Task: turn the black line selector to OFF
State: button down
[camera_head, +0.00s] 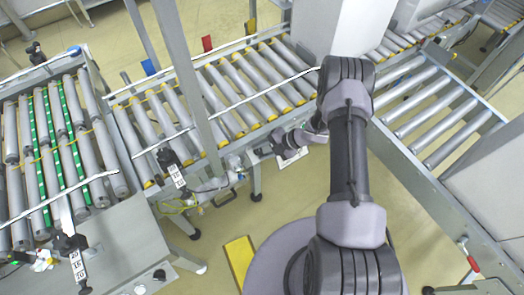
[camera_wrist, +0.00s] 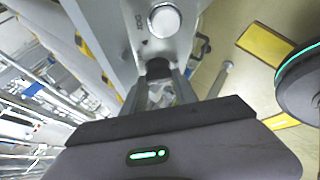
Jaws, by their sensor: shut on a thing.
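The black line selector (camera_wrist: 158,66) shows in the wrist view as a small dark knob on a grey panel face (camera_wrist: 125,30), just below a round pale button (camera_wrist: 164,20). My gripper (camera_wrist: 160,76) is shut on the selector, with one finger on each side of it. In the head view my gripper (camera_head: 264,151) reaches the side of the roller conveyor at the middle of the picture. The selector's pointer and its position marks cannot be made out, and the fingers partly cover the knob.
The roller conveyor (camera_head: 228,95) runs behind my gripper. Another conveyor with green strips (camera_head: 58,140) stands at the left, and one more (camera_head: 430,110) at the right. A yellow floor plate (camera_head: 240,262) lies beside my base. Open floor shows at the lower right.

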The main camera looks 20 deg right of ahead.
jog(key=shift+m+t, duration=0.4)
jog(key=shift+m, duration=0.4)
jog(key=c, duration=1)
grip_release()
jog(key=shift+o, duration=0.2)
